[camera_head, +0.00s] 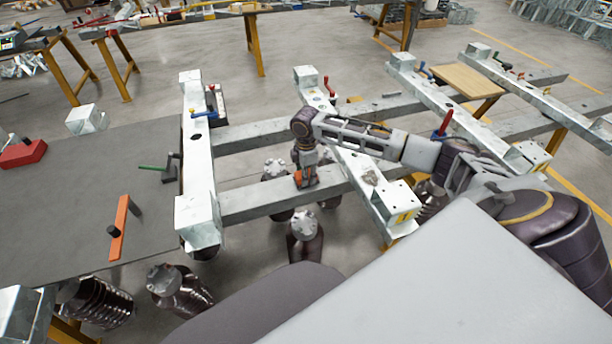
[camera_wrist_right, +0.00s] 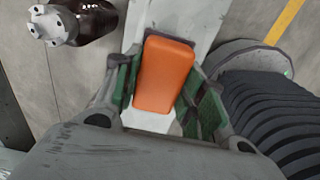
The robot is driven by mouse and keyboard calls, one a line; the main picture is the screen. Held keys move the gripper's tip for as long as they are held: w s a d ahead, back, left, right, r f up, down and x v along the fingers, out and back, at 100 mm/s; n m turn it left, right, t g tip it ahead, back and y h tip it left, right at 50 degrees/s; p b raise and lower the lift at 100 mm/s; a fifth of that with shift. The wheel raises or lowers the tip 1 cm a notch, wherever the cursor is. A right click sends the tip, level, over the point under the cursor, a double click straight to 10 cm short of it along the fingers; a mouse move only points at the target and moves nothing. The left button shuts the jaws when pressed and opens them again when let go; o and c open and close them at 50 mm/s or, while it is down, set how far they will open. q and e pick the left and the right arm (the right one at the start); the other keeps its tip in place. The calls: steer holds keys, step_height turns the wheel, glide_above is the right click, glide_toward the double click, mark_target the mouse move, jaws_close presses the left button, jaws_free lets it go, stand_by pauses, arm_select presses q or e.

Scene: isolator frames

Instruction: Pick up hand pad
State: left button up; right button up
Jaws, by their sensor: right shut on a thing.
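The hand pad (camera_wrist_right: 165,75) is an orange rounded block between the green-padded fingers of my right gripper (camera_wrist_right: 160,90) in the right wrist view. My right gripper is shut on it, with a pale beam (camera_wrist_right: 190,22) beneath. In the head view my right arm reaches in from the right, and the right gripper (camera_head: 306,180) points down at the long grey beam. A bit of the orange pad (camera_head: 300,178) shows there at the fingertips. Whether the pad touches the beam cannot be told. My left gripper is not in view.
A white crossbar (camera_head: 199,165) stands left of the gripper, another (camera_head: 350,155) just right. Dark ribbed insulators (camera_head: 303,240) with metal caps stand below the beam. A grey table (camera_head: 70,200) at the left bears an orange bar (camera_head: 119,228) and a red block (camera_head: 22,153).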

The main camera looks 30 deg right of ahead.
steer(key=shift+r, duration=0.5)
step_height(320, 180, up, 8)
steer(key=shift+f+p, duration=0.2)
steer(key=shift+p, duration=0.25)
steer(key=shift+r, duration=0.4)
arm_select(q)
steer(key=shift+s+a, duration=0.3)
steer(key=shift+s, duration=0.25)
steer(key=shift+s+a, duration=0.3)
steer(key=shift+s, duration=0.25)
